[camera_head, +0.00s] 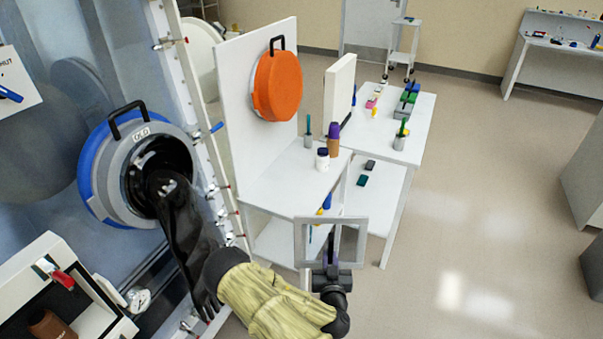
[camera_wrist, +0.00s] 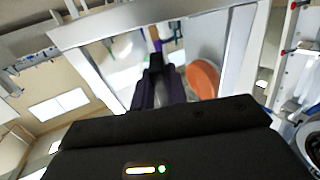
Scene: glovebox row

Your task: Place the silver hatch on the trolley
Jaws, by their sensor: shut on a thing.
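The silver hatch (camera_head: 362,242), a rectangular grey frame around a clear middle, is held up in front of the white bench. My gripper (camera_head: 331,264) is shut on its lower edge in the head view. In the wrist view the hatch (camera_wrist: 246,48) spans the upper picture, with my gripper's dark fingers (camera_wrist: 158,82) in front of it; the exact contact is hard to see there. The trolley (camera_head: 402,42), a small white shelved stand on dark casters, is far off at the back, by the door.
A white bench (camera_head: 275,190) with bottles and an orange round cover (camera_head: 277,87) stands just beyond the hatch. A table (camera_head: 425,120) with small items follows it. The glovebox port (camera_head: 135,165) with a black glove is at left. Open floor (camera_head: 490,200) lies at right.

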